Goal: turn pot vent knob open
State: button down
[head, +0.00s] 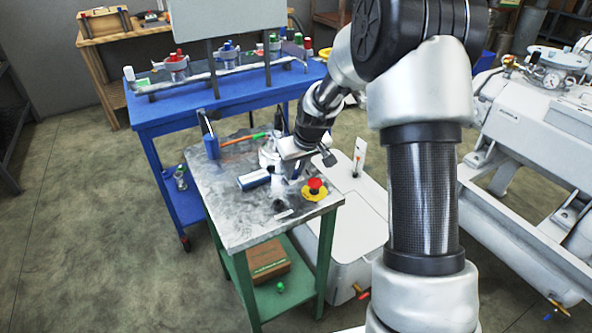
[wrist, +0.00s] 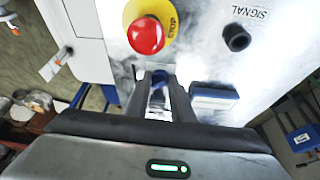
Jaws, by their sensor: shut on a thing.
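My gripper (head: 297,170) is low over the metal-topped bench, pointing down. In the wrist view its two dark fingers (wrist: 165,92) are shut on a small dark blue piece (wrist: 158,95), which I take to be the pot vent knob. The fingers hide most of it, and its turned angle cannot be read. In the head view the knob is hidden behind my gripper. A pale round pot (head: 267,158) shows just left of the gripper on the bench, partly covered by it.
A red stop button on a yellow base (head: 314,187) sits close to the fingers; it is also in the wrist view (wrist: 146,34). A blue and white box (head: 254,179) lies to the left. A white cabinet (head: 345,235) stands right of the bench. The front bench top is mostly clear.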

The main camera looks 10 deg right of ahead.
jog(key=m, duration=0.2)
jog(key=m+h, duration=0.1)
jog(key=m, duration=0.1)
jog(key=shift+a+h+p, duration=0.3)
jog(key=shift+a+p, duration=0.05)
jog(key=shift+m+h+p, duration=0.5)
jog(key=shift+m+p, duration=0.05)
jog(key=shift+m, duration=0.85)
jog(key=c, duration=1.5)
grip_release()
jog(key=shift+c, duration=0.2)
